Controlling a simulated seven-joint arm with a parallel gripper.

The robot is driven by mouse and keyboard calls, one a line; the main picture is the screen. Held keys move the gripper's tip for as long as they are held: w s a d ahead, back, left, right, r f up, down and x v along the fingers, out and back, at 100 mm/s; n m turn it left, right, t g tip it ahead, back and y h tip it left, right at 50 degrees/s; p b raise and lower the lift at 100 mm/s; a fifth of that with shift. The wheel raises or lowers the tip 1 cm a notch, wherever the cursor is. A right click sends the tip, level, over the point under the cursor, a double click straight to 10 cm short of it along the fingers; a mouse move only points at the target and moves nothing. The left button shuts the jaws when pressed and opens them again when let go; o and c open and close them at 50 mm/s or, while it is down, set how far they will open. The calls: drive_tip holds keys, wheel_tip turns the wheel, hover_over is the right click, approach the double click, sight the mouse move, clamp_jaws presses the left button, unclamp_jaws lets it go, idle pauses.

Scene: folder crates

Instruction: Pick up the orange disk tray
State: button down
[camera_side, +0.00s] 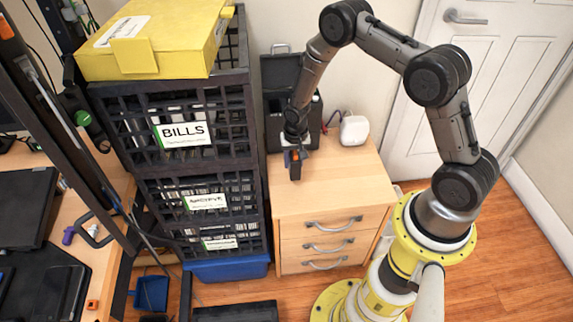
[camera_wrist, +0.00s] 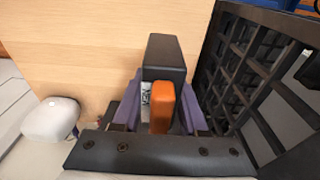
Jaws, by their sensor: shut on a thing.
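The orange disk tray (camera_wrist: 162,108) shows in the wrist view as a narrow, upright orange piece between the purple finger pads of my gripper (camera_wrist: 156,104). A dark block (camera_wrist: 165,58) with a pale label strip is right against it; I cannot tell whether they are one piece. In the side view my gripper (camera_side: 294,158) points down over the wooden drawer cabinet, shut on this small dark and orange thing. I cannot tell whether its lower end touches the cabinet top.
The wooden drawer cabinet (camera_side: 345,185) has a mostly clear top. A black open case (camera_side: 283,72) and a white rounded device (camera_side: 354,130) stand at its back. Black stacked crates (camera_side: 250,110) rise close on the left, with a yellow box (camera_side: 150,45) on top.

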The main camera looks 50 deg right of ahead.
drive_tip(key=s+a+r, duration=0.2)
drive_tip(key=s+r, duration=0.2)
drive_tip(key=s, duration=0.5)
drive_tip(key=shift+r, duration=0.15)
drive_tip(key=shift+w+d, duration=0.1)
drive_tip(key=shift+w, duration=0.05)
drive_tip(key=w+f, duration=0.1)
drive_tip(key=w, duration=0.2)
drive_tip(key=w+d+f, duration=0.1)
drive_tip(key=w, duration=0.2)
drive_tip(key=w+d+f, duration=0.1)
drive_tip(key=w+f, duration=0.1)
drive_tip(key=shift+w+f, duration=0.1)
drive_tip(key=shift+w, duration=0.3)
drive_tip(key=w+f, duration=0.2)
drive_tip(key=f, duration=0.1)
drive_tip(key=w+f, duration=0.1)
drive_tip(key=shift+w+d+f, duration=0.35)
drive_tip(key=shift+w, duration=0.05)
drive_tip(key=shift+w+d+f, duration=0.1)
drive_tip(key=shift+w+f, duration=0.15)
drive_tip(key=shift+f, duration=0.7)
drive_tip(key=shift+w+f, duration=0.2)
drive_tip(key=shift+f, duration=0.75)
